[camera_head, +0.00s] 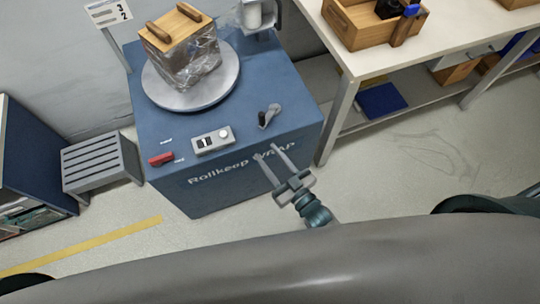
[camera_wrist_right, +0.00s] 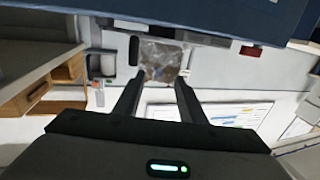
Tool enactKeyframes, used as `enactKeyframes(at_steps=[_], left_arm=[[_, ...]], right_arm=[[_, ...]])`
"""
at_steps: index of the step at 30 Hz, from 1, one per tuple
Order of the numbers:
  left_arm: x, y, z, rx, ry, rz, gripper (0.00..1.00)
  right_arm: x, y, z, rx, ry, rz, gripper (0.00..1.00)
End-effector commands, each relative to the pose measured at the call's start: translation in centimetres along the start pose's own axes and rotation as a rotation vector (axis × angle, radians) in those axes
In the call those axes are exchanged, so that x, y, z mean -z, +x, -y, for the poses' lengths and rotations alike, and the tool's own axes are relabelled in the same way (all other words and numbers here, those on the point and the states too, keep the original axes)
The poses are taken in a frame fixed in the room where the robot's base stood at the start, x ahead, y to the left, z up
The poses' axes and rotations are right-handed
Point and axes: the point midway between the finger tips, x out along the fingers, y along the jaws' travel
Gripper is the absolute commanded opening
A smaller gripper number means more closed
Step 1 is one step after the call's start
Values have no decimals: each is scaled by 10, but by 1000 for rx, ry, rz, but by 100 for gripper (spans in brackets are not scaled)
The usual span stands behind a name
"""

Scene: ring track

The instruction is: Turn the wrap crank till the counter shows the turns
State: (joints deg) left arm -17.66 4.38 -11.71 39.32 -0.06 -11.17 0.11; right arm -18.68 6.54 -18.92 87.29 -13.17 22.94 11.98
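The blue wrap machine (camera_head: 235,165) stands at the centre of the head view. Its crank (camera_head: 268,115), a small dark-handled lever, sits on the right of the top. The counter (camera_head: 213,140) is a pale box with a small dark-on-white readout, seemingly a 1, and a round knob. A wrapped wooden crate (camera_head: 183,60) sits on the round turntable (camera_head: 190,97). My right gripper (camera_head: 267,153) is open and empty at the machine's front edge, below and apart from the crank. Its parted fingers (camera_wrist_right: 160,80) show in the wrist view. My left gripper is out of view.
A red switch (camera_head: 160,159) is left of the counter. A sign (camera_head: 108,12) reading 3 over 2 stands behind left. A white workbench (camera_head: 375,55) with a wooden box (camera_head: 350,30) is at right. A slatted stand (camera_head: 98,166) is at left. Floor at right is clear.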

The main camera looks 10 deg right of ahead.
Motion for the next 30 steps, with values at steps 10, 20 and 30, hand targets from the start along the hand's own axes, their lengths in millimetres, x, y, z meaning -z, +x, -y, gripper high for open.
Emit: enactKeyframes(at_steps=[10,20,30], left_arm=[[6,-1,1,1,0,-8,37],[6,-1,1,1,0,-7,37],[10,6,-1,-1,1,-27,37]], right_arm=[[0,0,0,0,0,0,37],[0,0,0,0,0,0,37],[-3,-38,0,0,1,2,37]])
